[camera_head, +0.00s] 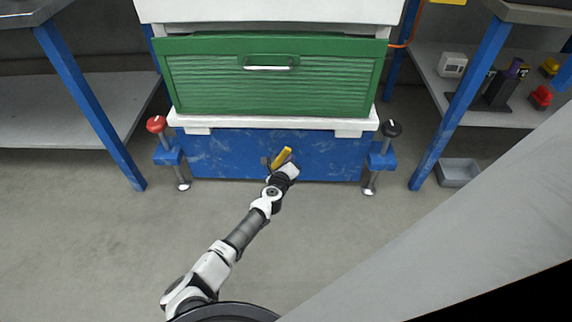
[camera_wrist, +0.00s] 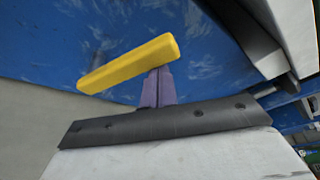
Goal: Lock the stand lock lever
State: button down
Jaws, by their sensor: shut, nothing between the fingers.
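The stand lock lever (camera_head: 281,157) has a yellow handle and sits at the middle of the blue stand front (camera_head: 230,150), tilted up to the right. Its yellow bar also shows in the wrist view (camera_wrist: 125,64), slanting up to the right. My gripper (camera_head: 286,168) is just below and right of the handle in the head view. In the wrist view, the purple fingers of my gripper (camera_wrist: 157,80) are shut together and empty. Their tips end at the handle's lower edge; I cannot tell whether they touch it. The lever's pivot is not clear.
A green drawer (camera_head: 270,85) is closed above the stand. A red knob (camera_head: 156,124) and a black knob (camera_head: 391,129) top clamp feet at either side. Blue-legged shelves stand left and right. A grey bin (camera_head: 458,172) is on the floor at right. The front floor is mostly clear.

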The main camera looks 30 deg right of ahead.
aim_at(279, 156)
jog(key=shift+w+a+r+p, duration=0.6)
jog(key=shift+a+r+p, duration=0.15)
jog(key=shift+a+r, duration=0.1)
jog(key=shift+w+a+r+p, duration=0.2)
jog(key=shift+w+a+p, duration=0.3)
jog(key=shift+a, duration=0.2)
jog(key=shift+w+a, duration=0.2)
jog(key=shift+a, duration=0.1)
